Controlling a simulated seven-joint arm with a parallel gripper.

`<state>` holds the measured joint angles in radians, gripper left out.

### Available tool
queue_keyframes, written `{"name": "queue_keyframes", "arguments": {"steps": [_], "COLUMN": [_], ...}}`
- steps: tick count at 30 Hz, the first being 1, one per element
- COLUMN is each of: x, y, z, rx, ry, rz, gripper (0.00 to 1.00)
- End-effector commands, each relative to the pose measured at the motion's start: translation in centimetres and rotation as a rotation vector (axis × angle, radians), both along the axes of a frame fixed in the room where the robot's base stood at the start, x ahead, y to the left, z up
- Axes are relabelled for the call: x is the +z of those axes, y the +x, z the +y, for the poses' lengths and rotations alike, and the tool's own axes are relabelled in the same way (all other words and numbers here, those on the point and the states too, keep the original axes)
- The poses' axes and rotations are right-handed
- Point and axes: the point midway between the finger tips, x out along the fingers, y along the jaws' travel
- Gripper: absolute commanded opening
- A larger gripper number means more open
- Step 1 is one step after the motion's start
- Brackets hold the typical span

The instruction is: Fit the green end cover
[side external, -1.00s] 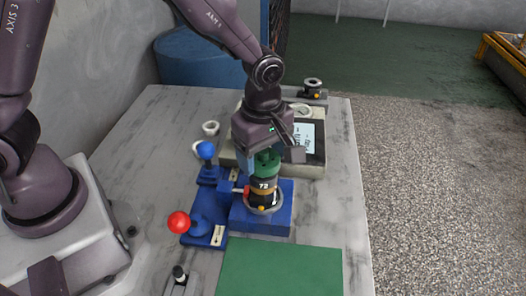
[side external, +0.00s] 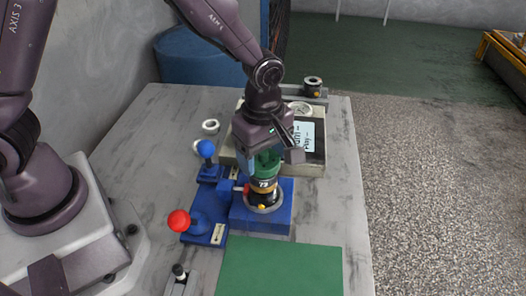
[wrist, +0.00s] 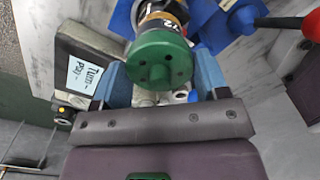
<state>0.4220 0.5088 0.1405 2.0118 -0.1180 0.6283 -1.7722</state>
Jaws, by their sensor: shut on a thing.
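The green end cover (side external: 267,162) is a round green cap with a central boss and small holes, seen face-on in the wrist view (wrist: 160,60). My gripper (side external: 270,158) is shut on it, with a blue finger at each side in the wrist view. The cover is at the top of the motor body (side external: 264,192), which has a dark and gold band with a number label. The motor stands upright in the blue fixture (side external: 279,221). The cover appears in line with the motor and touching it; the seam between them is not clear.
A red-knobbed lever (side external: 179,221) and a blue-knobbed lever (side external: 206,149) stand left of the fixture. A grey box with a display (side external: 308,137) is behind. A green mat (side external: 280,268) in front is empty.

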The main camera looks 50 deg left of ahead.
Motion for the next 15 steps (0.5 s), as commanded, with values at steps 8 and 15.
{"name": "queue_keyframes", "arguments": {"steps": [8,15], "x": [-0.32,-0.61], "y": [0.02,0.0], "z": [-0.01,-0.01], "rx": [0.0,0.0], "ry": [0.0,0.0], "rz": [-0.001,0.0], "gripper": [0.34,0.34]}}
